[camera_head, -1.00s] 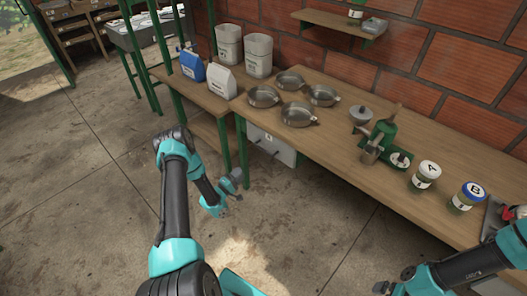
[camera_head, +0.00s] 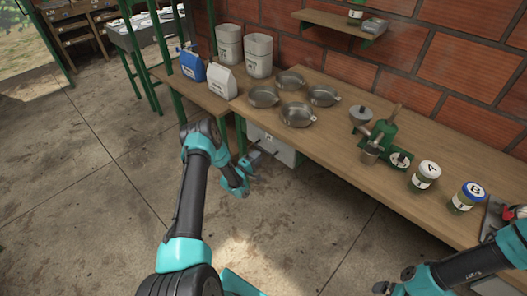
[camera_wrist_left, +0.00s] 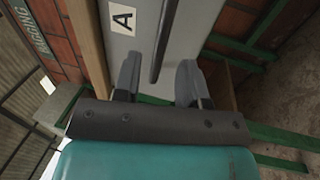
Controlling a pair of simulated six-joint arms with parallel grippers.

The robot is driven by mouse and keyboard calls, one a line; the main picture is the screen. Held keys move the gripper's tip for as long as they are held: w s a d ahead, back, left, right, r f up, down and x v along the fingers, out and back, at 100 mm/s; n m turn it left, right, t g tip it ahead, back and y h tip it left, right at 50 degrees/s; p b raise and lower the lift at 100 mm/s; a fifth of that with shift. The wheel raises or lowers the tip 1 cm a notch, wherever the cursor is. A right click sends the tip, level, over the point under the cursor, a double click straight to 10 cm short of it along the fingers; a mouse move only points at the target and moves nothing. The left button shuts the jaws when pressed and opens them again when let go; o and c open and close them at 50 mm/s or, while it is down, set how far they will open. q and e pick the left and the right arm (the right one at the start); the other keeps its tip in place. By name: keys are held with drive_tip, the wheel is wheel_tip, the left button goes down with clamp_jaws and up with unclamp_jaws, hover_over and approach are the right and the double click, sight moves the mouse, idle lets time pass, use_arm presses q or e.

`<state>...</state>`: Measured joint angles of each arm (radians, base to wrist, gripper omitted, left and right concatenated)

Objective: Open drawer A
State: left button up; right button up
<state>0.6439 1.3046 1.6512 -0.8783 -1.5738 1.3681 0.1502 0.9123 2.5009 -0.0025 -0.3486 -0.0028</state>
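Drawer A is the pale grey drawer (camera_head: 285,152) under the front of the wooden bench, and it looks shut. In the left wrist view its face (camera_wrist_left: 197,35) fills the middle, with a white "A" label (camera_wrist_left: 122,18) and a long dark bar handle (camera_wrist_left: 164,42). My left gripper (camera_head: 252,164) is close in front of the drawer and partly covers it. In the left wrist view its two fingers (camera_wrist_left: 158,75) are apart, and the end of the handle shows between them; contact is not visible. My right gripper (camera_head: 384,288) is at the bottom edge, its fingers unclear.
The wooden bench (camera_head: 335,130) carries several metal pans, a green pulper (camera_head: 380,138), and jars marked A (camera_head: 425,176) and B (camera_head: 467,197). A green leg (camera_head: 241,135) stands just left of the drawer. The concrete floor in front is clear.

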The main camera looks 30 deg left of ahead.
sight(263, 150)
use_arm(q)
drive_tip(key=x, duration=0.5)
clamp_jaws()
idle(0.3)
